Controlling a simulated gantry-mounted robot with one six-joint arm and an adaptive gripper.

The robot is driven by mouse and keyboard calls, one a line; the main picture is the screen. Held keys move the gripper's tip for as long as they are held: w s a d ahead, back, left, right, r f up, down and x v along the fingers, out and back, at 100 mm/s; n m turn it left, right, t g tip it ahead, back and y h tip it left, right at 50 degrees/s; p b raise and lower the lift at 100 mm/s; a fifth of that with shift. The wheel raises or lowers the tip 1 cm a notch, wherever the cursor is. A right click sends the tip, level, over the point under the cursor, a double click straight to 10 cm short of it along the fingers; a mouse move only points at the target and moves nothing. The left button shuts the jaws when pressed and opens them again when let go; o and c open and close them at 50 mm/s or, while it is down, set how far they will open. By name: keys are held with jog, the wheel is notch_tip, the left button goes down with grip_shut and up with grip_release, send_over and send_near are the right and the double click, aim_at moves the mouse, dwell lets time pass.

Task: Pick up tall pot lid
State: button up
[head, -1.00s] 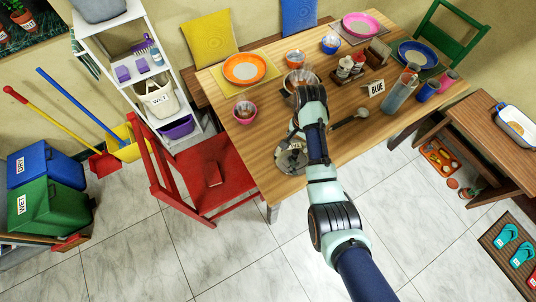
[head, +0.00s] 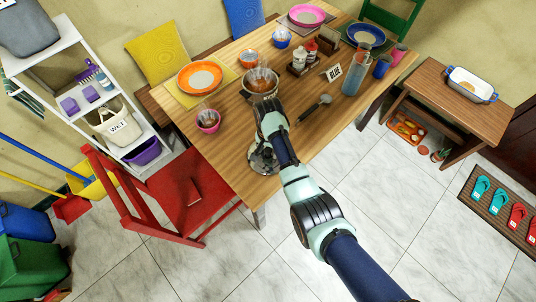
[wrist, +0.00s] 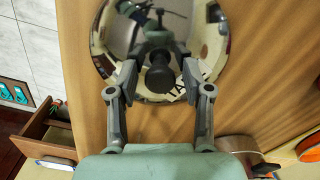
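The tall pot lid (head: 260,163) is a shiny, mirror-like metal disc on the wooden table near its front edge. My arm partly covers it in the head view. In the wrist view the lid (wrist: 112,30) fills the upper middle, with its dark round knob (wrist: 160,79) facing me. My gripper (wrist: 159,72) is open, with one finger on each side of the knob and a visible gap to both. I cannot tell how far the fingertips are above the lid. The gripper tips are hard to make out in the head view.
A pot (head: 247,91) stands just behind my gripper. A pink cup (head: 208,119) is to its left and a dark ladle (head: 315,108) to its right. A red chair (head: 183,190) stands at the table's left side. Bare wood lies right of the lid.

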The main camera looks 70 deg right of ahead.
grip_shut()
jog(key=shift+r, duration=0.1)
notch_tip(320, 180, up, 20)
jog(key=p, duration=0.9)
